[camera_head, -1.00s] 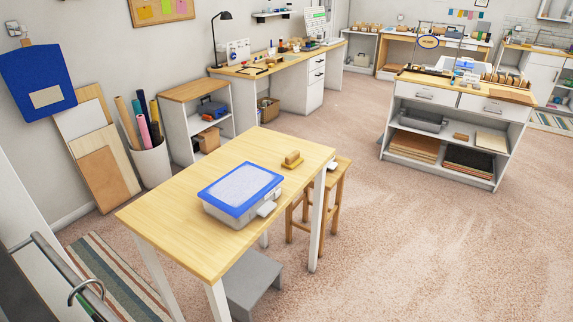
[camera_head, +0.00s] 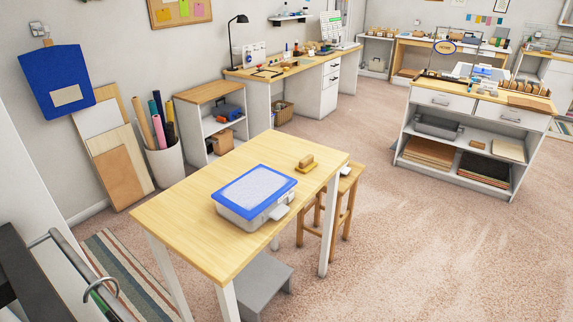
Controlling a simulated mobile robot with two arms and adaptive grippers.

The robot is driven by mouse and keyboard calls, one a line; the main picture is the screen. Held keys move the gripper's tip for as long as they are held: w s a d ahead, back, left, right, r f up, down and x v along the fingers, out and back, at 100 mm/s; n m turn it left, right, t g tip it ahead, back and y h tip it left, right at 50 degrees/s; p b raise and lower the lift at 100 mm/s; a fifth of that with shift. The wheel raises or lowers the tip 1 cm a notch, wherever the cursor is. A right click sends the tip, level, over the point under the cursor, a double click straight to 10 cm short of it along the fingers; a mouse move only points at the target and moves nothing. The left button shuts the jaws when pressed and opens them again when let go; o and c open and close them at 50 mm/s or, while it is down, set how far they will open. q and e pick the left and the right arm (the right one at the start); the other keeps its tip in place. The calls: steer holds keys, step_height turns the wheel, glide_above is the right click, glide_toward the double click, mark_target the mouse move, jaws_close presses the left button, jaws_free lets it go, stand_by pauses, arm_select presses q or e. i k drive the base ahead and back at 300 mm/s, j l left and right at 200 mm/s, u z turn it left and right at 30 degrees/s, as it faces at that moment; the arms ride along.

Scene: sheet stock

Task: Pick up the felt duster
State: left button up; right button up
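A small block with a wooden top and a yellowish lower part, which looks like the felt duster (camera_head: 305,163), lies on the light wooden table (camera_head: 185,215) near its far right corner. A grey storage box with a blue-rimmed lid (camera_head: 255,193) stands on the same table, to the left of and nearer than the duster. A clear gap separates the two. Neither of my grippers shows in the head view.
A wooden stool (camera_head: 347,190) stands against the table's right side, and a grey step (camera_head: 262,282) is underneath. A white shelf island (camera_head: 470,135) stands at the right. Open carpet (camera_head: 420,255) lies right of the table. A metal rail (camera_head: 75,262) is at the lower left.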

mark_target(307, 164)
steer(key=i+l+u, duration=0.2)
steer(key=u, duration=0.2)
steer(key=i+l+u, duration=0.15)
steer(key=l+u, duration=0.3)
